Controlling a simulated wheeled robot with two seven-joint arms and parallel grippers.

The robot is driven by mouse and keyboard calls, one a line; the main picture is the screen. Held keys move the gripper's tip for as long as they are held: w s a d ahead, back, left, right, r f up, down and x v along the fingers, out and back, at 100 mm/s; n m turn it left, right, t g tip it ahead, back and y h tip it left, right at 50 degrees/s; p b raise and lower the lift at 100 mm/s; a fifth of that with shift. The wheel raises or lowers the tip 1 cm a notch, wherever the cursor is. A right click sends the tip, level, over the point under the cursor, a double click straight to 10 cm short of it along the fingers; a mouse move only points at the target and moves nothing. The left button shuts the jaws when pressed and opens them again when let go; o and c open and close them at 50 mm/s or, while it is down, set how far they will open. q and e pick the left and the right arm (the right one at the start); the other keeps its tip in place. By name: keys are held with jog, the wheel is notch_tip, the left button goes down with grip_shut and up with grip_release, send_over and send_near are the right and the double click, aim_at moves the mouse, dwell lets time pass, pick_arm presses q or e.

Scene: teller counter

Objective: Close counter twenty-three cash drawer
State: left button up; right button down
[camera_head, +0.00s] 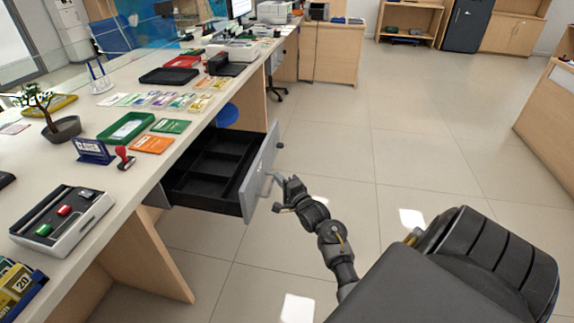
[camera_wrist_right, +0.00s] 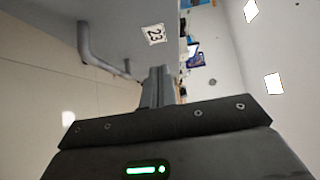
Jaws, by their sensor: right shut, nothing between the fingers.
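The cash drawer (camera_head: 212,165) is pulled out from under the counter, with its black divided tray showing empty compartments. Its grey front (camera_head: 259,170) carries a bar handle (camera_head: 273,183). My right gripper (camera_head: 284,187) is beside the handle, on the outer side of the front; its fingers are shut and empty. In the right wrist view the shut fingers (camera_wrist_right: 158,85) point toward the grey drawer front (camera_wrist_right: 125,20), which bears a "23" label (camera_wrist_right: 154,35). The handle (camera_wrist_right: 98,52) is to the left of the fingers; I cannot tell whether they touch the front. My left gripper is out of view.
The counter top (camera_head: 110,190) holds a stamp (camera_head: 124,158), a "closed" sign (camera_head: 92,151), a green tray (camera_head: 126,127) and banknote bundles. A blue stool (camera_head: 228,115) stands behind the drawer. The tiled floor (camera_head: 400,130) to the right is clear.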

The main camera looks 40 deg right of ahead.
aim_at(259, 169)
jog(key=w, duration=0.2)
jog(key=w+a, duration=0.1)
jog(key=w, duration=0.1)
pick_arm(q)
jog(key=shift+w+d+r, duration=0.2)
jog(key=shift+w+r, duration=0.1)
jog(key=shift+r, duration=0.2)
pick_arm(e)
jog(key=shift+w+a, duration=0.55)
jog(key=shift+w, duration=0.1)
